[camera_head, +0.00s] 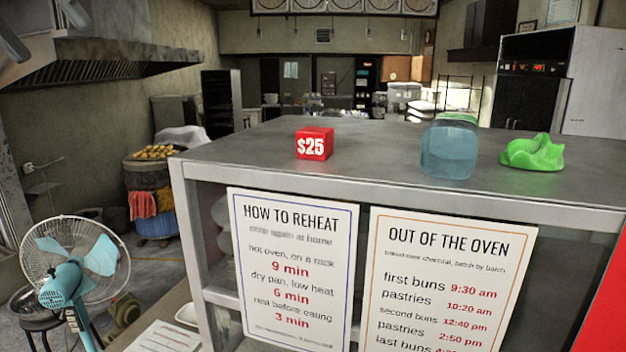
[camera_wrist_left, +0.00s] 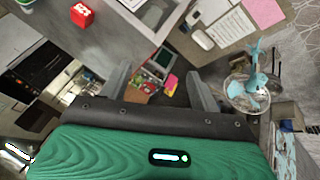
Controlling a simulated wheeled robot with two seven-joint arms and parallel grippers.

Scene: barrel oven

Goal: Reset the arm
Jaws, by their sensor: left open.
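My left gripper (camera_head: 44,26) shows only as dark finger ends at the top left corner of the head view. It is raised high, in front of the range hood and well left of the counter. In the left wrist view the two grey fingers (camera_wrist_left: 158,82) stand wide apart with nothing between them; only the distant room shows in the gap. The green ridged part of my left gripper fills the bottom of that view. My right gripper is in neither view.
A metal counter (camera_head: 400,142) holds a red $25 cube (camera_head: 314,144), a blue translucent jar (camera_head: 449,150) and a green cat figure (camera_head: 533,153). Two signs hang on its front. A fan (camera_head: 70,262) stands at the lower left. A range hood (camera_head: 95,60) juts from the left wall.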

